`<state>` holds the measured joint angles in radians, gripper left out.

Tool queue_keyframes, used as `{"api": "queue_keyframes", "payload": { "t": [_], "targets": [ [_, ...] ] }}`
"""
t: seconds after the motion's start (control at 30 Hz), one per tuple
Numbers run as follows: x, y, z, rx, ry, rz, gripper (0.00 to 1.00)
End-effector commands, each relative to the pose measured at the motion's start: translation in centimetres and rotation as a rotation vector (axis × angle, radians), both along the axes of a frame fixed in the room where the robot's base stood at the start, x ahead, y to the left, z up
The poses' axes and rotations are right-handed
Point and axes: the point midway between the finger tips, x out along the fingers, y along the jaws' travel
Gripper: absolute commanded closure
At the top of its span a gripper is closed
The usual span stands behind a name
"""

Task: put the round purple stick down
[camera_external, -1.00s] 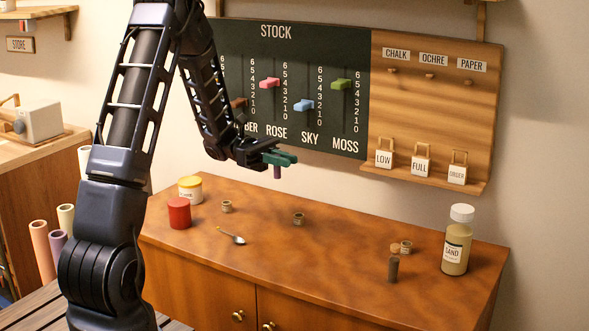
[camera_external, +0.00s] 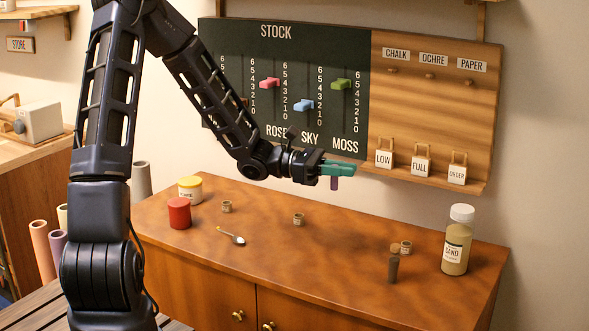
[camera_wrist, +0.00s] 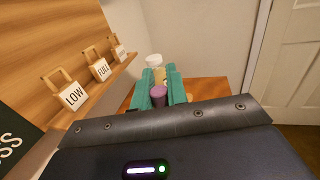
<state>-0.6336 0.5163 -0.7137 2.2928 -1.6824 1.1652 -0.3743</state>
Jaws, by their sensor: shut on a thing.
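The round purple stick (camera_external: 335,183) hangs upright from my gripper (camera_external: 338,170), above the table and clear of its top. My gripper's green fingers are shut on the stick. In the wrist view the stick's purple top (camera_wrist: 158,92) shows between the two green fingers (camera_wrist: 158,95). The wooden table top (camera_external: 310,255) lies below. Part of the stick is hidden between the fingers.
A sand bottle (camera_external: 456,240) stands at the table's right. A red jar (camera_external: 179,213), yellow jar (camera_external: 190,189) and spoon (camera_external: 231,236) are at left. The stock board (camera_external: 300,80) is behind.

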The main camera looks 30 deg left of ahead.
Motion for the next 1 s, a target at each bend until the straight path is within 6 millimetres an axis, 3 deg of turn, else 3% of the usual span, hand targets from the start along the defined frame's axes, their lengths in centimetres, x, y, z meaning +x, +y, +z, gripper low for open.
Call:
{"api": "queue_keyframes", "payload": {
  "t": [0.23, 1.0],
  "targets": [
    [-0.1, -0.4, -1.4, -0.003, 0.003, 0.011, 1.00],
    [-0.1, -0.4, -13.6, -0.003, 0.004, 0.009, 1.00]
  ]
}}
